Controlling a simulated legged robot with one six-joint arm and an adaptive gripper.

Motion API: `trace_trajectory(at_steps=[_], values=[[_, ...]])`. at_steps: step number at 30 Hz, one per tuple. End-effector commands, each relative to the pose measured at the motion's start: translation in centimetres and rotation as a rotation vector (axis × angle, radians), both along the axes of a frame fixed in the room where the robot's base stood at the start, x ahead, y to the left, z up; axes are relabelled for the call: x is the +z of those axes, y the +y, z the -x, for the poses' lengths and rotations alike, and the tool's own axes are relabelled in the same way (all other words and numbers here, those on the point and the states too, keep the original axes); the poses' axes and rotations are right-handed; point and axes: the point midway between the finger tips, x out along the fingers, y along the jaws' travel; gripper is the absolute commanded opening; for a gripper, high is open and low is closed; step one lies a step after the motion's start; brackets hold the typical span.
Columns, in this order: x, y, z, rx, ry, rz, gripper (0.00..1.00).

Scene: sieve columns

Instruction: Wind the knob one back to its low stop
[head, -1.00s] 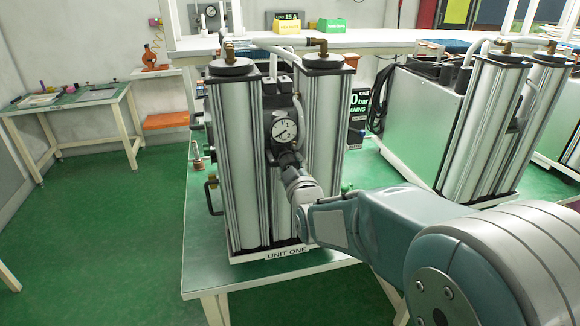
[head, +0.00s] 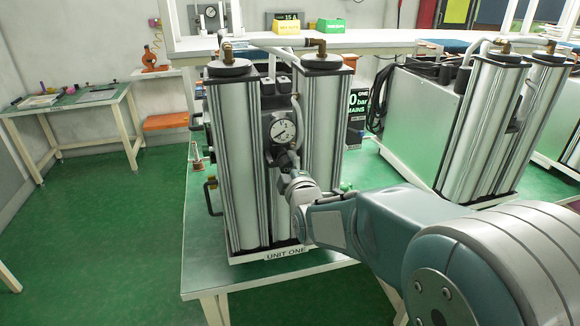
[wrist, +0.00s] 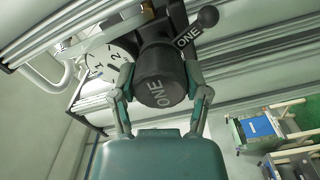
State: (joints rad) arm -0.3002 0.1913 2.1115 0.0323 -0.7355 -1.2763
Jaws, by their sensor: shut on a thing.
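Knob one (wrist: 161,82), a dark round knob marked ONE, is in the middle of the wrist view. My gripper (wrist: 160,92) has one finger on each side of the knob and is shut on it. In the head view my gripper (head: 291,160) reaches between the two silver columns of unit one (head: 285,253), below a round white gauge (head: 282,131). There my wrist and fingers hide most of the knob. The gauge also shows in the wrist view (wrist: 103,62), beside the knob, partly covered.
A black ball-ended lever (wrist: 208,17) and a tag reading ONE (wrist: 188,36) are close beside the knob. The silver columns (head: 238,160) flank my gripper. A second column unit (head: 490,120) stands to the right. Green floor (head: 100,220) is open at left.

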Motion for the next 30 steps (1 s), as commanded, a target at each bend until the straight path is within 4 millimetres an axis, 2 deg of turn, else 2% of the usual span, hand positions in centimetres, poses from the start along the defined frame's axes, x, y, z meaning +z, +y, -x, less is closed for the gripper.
trace_trajectory(at_steps=[1, 11, 12, 14, 15, 26, 30], values=[[0.47, 0.37, 0.1, 0.009, -0.014, 0.002, 0.13], [0.35, 0.42, 0.11, 0.009, -0.011, 0.005, 0.13], [0.34, 0.42, 0.11, 0.009, -0.01, 0.005, 0.65], [0.29, 0.39, 0.1, 0.008, -0.009, 0.006, 0.92], [0.23, 0.34, 0.06, 0.008, -0.007, 0.005, 0.95], [-0.06, 0.04, -0.09, 0.003, 0.0, 0.004, 0.95], [-0.08, -0.17, 0.66, 0.003, 0.001, 0.004, 0.95]])
